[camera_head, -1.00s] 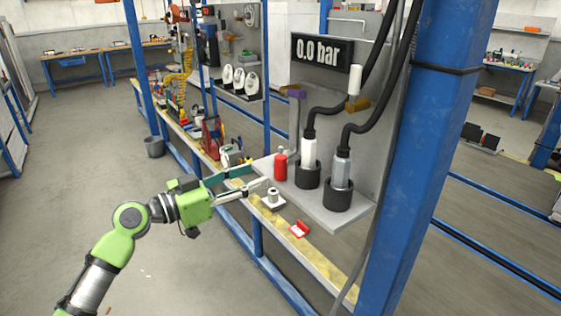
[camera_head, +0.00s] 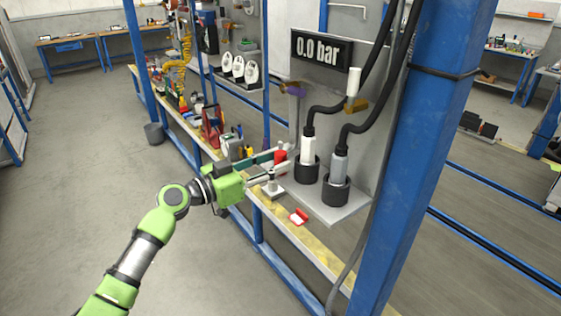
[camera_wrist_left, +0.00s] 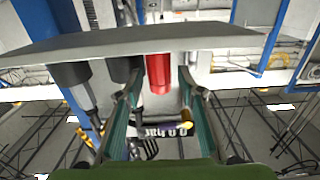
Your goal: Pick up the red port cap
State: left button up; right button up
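The red port cap (camera_head: 281,157) is a small red cylinder on the grey shelf (camera_head: 338,211), left of two black sockets. My left gripper (camera_head: 287,160) reaches it from the left with its fingers apart, one finger partly covering the cap. In the left wrist view the red cap (camera_wrist_left: 158,73) hangs inverted from the shelf plate (camera_wrist_left: 150,40), between the tips of the open left gripper (camera_wrist_left: 158,82). Small gaps show on both sides, so the fingers do not seem closed on it. My right gripper is not in view.
Black sockets with a white plug (camera_head: 308,150) and a grey plug (camera_head: 340,165) stand close right of the cap. A small metal fitting (camera_head: 272,185) and a red-and-white piece (camera_head: 299,216) lie on the lower bench. A blue post (camera_head: 425,130) rises at right.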

pick_arm(q)
jog(key=c, duration=0.5)
jog(key=shift+c, duration=0.2)
